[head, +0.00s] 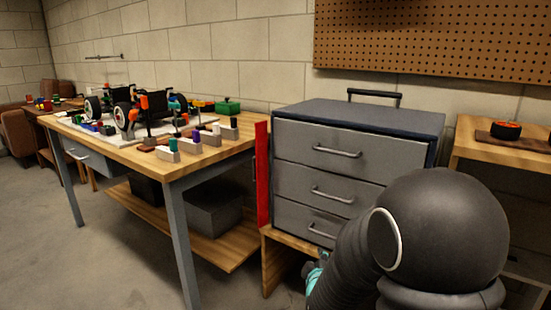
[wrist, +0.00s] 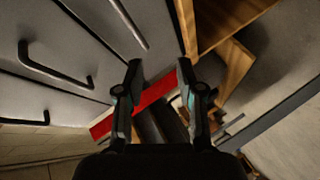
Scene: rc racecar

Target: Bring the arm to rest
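My arm shows dark and large at the lower right of the head view, in front of the grey drawer cabinet. My gripper (wrist: 160,85) shows in the wrist view with its two fingers apart and nothing between them. In the head view only a small dark and teal part of its end shows at the bottom, by the cabinet's lower drawers. The grey drawer cabinet (head: 340,138) has three drawers, all of which look shut. Its drawer fronts and handles fill the upper left of the wrist view.
A wooden workbench (head: 215,162) on the left bears an RC car (head: 150,110) and several small coloured parts. A red panel (head: 263,172) stands between bench and cabinet. A side table (head: 470,150) at right holds an orange-rimmed wheel (head: 506,130). The floor at left is clear.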

